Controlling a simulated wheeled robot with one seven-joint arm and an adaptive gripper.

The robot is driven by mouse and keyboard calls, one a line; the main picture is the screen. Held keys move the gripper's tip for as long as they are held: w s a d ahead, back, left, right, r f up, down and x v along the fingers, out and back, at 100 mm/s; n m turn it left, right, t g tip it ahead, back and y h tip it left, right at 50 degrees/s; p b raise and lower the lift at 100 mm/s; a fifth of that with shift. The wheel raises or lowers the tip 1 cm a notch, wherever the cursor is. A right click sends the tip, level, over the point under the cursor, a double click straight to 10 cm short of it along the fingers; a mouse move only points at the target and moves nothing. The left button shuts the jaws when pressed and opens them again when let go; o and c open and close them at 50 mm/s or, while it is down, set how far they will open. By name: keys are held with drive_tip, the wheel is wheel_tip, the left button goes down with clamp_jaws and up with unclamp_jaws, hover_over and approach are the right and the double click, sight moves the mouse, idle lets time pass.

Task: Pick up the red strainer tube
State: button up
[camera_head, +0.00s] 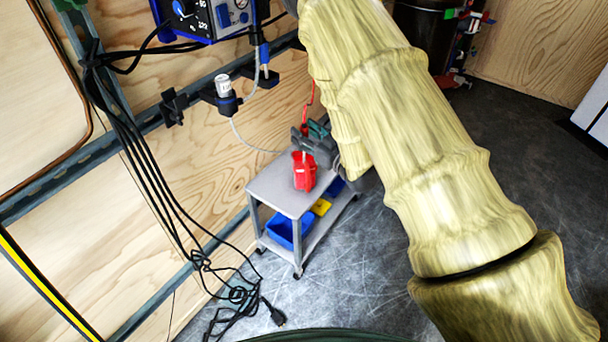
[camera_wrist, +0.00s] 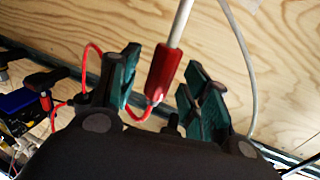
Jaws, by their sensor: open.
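The red tube (camera_wrist: 163,72) has a pale rod at one end and a red cord at the other. In the wrist view it lies between the open fingers of my gripper (camera_wrist: 161,64), with gaps visible on both sides. In the head view my gripper (camera_head: 314,130) is above a small grey cart, and the red tube (camera_head: 304,129) shows as a small patch beside it, partly hidden. The pale rod points down toward a red container (camera_head: 304,175) on the cart. I cannot tell whether it enters the container.
The grey cart (camera_head: 273,191) has a blue bin (camera_head: 283,232) on its lower shelf. A wall rail (camera_head: 150,122) carries a holder with a white can (camera_head: 223,85). Black cables (camera_head: 150,170) hang at left. The floor right of the cart is clear.

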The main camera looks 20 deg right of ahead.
drive_tip(key=shift+w+a, duration=0.2)
drive_tip(key=shift+w, duration=0.35)
clamp_jaws()
drive_tip(key=shift+r, duration=0.1)
